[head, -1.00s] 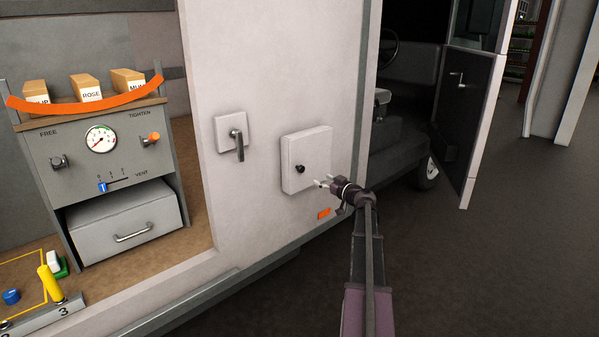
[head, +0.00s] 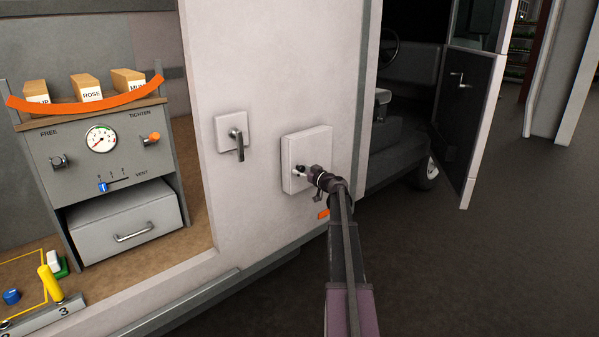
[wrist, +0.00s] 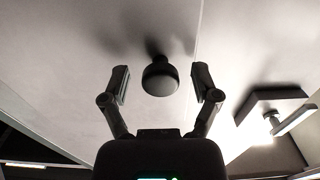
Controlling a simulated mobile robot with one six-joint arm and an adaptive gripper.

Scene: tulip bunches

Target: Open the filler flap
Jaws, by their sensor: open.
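The filler flap (head: 313,147) is a pale square panel on the van's side wall, and it lies shut. Its black round knob (wrist: 160,77) shows in the wrist view between my two open fingers, with a gap on each side. My gripper (head: 301,172) is at the lower part of the flap in the head view, with its fingertips at the knob. The gripper also shows in the wrist view (wrist: 162,84). In the head view my gripper hides most of the knob and the flap's lower right part.
A door handle (head: 238,145) on a square plate is left of the flap; it also shows in the wrist view (wrist: 296,119). An orange marker (head: 323,214) sits below the flap. The open cab door (head: 465,125) stands at right. A grey cabinet with a drawer (head: 127,222) is at left.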

